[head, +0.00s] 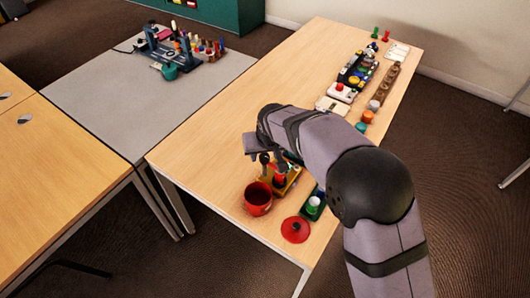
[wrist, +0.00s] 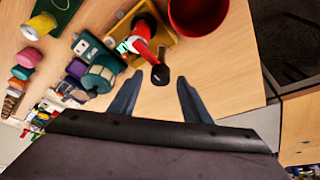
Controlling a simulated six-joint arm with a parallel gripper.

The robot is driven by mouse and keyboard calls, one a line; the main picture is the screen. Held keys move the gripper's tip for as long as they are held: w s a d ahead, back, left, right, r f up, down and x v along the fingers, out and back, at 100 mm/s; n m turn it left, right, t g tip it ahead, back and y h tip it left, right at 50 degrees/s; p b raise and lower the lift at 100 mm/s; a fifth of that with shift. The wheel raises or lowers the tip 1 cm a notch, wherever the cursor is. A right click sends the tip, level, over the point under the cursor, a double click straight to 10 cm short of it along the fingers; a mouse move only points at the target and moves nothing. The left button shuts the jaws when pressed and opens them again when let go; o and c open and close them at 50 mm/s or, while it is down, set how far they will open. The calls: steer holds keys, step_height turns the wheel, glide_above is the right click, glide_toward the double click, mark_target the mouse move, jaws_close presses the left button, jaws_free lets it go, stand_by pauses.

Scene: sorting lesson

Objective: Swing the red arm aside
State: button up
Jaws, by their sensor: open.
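The red arm (wrist: 143,30) is mounted on a yellow base (wrist: 168,36) and has a black knob (wrist: 160,74) at its near end. In the wrist view, the knob appears between the tips of my open gripper (wrist: 160,79), with wood visible on both sides of it. I cannot tell whether the fingers are level with the knob or above it. In the head view, the yellow base (head: 292,183) is near the table's front end, partly hidden by my gripper.
A red pot (head: 258,198) stands left of the yellow base. A red lid (head: 295,230) and a green block with a spool-like piece (head: 314,205) are close by. Several other items line the table's right side. The table's left middle (head: 255,110) is clear.

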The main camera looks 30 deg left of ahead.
steer(key=shift+w+f, duration=0.1)
steer(key=shift+f, duration=0.25)
steer(key=shift+c, duration=0.4)
steer(key=c, duration=1)
steer(key=shift+o, duration=0.2)
